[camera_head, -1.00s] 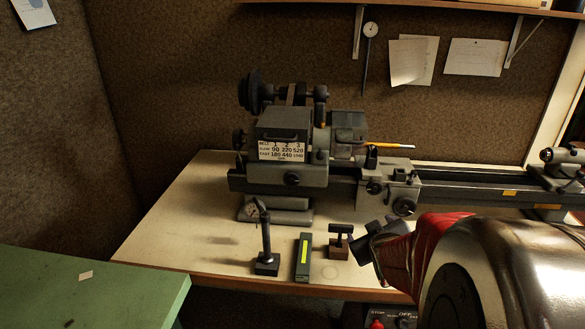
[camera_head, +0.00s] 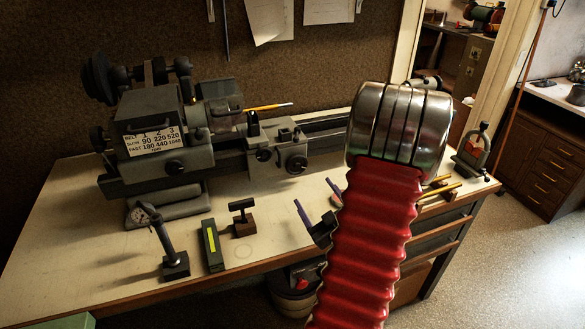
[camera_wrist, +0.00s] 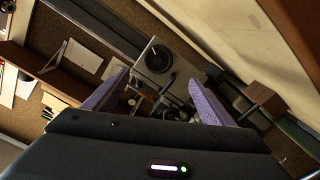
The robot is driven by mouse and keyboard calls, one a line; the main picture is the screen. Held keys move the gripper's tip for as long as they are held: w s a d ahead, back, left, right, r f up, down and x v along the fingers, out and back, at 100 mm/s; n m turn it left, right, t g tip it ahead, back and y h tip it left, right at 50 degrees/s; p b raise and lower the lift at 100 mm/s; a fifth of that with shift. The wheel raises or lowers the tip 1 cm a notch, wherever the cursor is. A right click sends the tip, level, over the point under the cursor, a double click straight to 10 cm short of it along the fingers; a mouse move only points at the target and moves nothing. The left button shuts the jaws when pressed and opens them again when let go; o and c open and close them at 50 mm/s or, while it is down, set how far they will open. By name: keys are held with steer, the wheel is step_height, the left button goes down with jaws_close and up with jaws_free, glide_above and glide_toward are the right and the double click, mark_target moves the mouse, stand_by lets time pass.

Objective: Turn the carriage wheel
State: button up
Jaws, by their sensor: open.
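The lathe carriage (camera_head: 290,145) sits on the bed in the middle of the head view, with two dark round wheels on its front: a right one (camera_head: 297,164) and a left one (camera_head: 264,155). In the wrist view a dark wheel (camera_wrist: 158,59) on a grey plate shows beyond the fingers, above the middle. My gripper (camera_head: 318,201) is open and empty, its purple fingers in front of and below the carriage, apart from it. The fingers also show in the wrist view (camera_wrist: 157,95). My red sleeved arm hides part of the bed's right side.

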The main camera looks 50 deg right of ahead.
steer(key=shift+s+d, duration=0.1)
steer(key=shift+s, duration=0.15)
steer(key=shift+w, duration=0.1)
glide_toward(297, 166)
steer(key=x, duration=0.8)
steer(key=shift+d, duration=0.1)
steer(key=shift+c, duration=0.2)
steer(key=c, duration=1)
steer(key=shift+m, duration=0.4)
